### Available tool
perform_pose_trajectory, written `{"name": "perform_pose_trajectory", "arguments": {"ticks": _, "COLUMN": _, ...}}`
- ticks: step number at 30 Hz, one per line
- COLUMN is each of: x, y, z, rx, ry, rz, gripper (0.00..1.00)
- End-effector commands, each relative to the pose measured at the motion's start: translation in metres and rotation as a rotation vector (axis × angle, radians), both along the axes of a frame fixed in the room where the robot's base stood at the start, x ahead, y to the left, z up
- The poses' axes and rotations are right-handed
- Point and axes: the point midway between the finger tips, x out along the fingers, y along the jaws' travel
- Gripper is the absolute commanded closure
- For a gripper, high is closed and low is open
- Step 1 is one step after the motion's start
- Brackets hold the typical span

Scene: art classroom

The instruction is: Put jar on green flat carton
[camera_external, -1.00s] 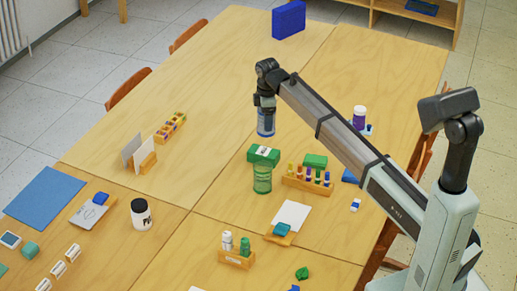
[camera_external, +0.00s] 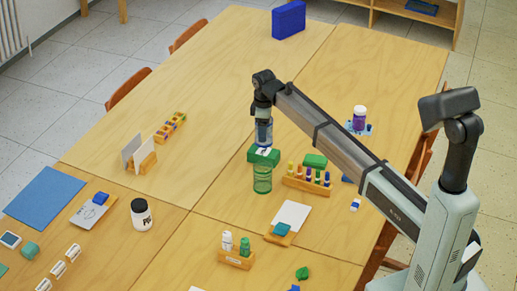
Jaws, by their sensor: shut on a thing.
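My gripper (camera_external: 263,112) is shut on a clear blue jar (camera_external: 264,134) and holds it upright. The jar's upper part is hidden by the gripper. The jar's bottom is at the green flat carton (camera_external: 257,158), which has a white label on top. I cannot tell whether the jar touches the carton or is just above it. The carton lies level on top of a see-through green cylinder container (camera_external: 262,181) that stands on the table.
A wooden rack of small bottles (camera_external: 308,183) stands close to the right, with another green box (camera_external: 315,160) behind it. A white jar with a black lid (camera_external: 141,214) stands left. A purple-and-white jar (camera_external: 359,118) is at the back right. The table's far middle is clear.

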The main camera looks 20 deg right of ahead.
Motion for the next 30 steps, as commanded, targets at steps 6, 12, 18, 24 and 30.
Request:
{"name": "perform_pose_trajectory", "arguments": {"ticks": 6, "x": 0.0, "y": 0.0, "z": -0.022, "rx": 0.0, "ry": 0.001, "rz": 0.0, "gripper": 0.6}}
{"name": "perform_pose_trajectory", "arguments": {"ticks": 12, "x": 0.0, "y": 0.0, "z": -0.037, "rx": 0.0, "ry": -0.001, "rz": 0.0, "gripper": 0.6}}
{"name": "perform_pose_trajectory", "arguments": {"ticks": 18, "x": 0.0, "y": 0.0, "z": -0.037, "rx": 0.0, "ry": -0.001, "rz": 0.0, "gripper": 0.6}}
{"name": "perform_pose_trajectory", "arguments": {"ticks": 24, "x": 0.0, "y": 0.0, "z": -0.04, "rx": 0.0, "ry": -0.001, "rz": 0.0, "gripper": 0.26}}
{"name": "perform_pose_trajectory", "arguments": {"ticks": 30, "x": 0.0, "y": 0.0, "z": -0.04, "rx": 0.0, "ry": -0.001, "rz": 0.0, "gripper": 0.07}}
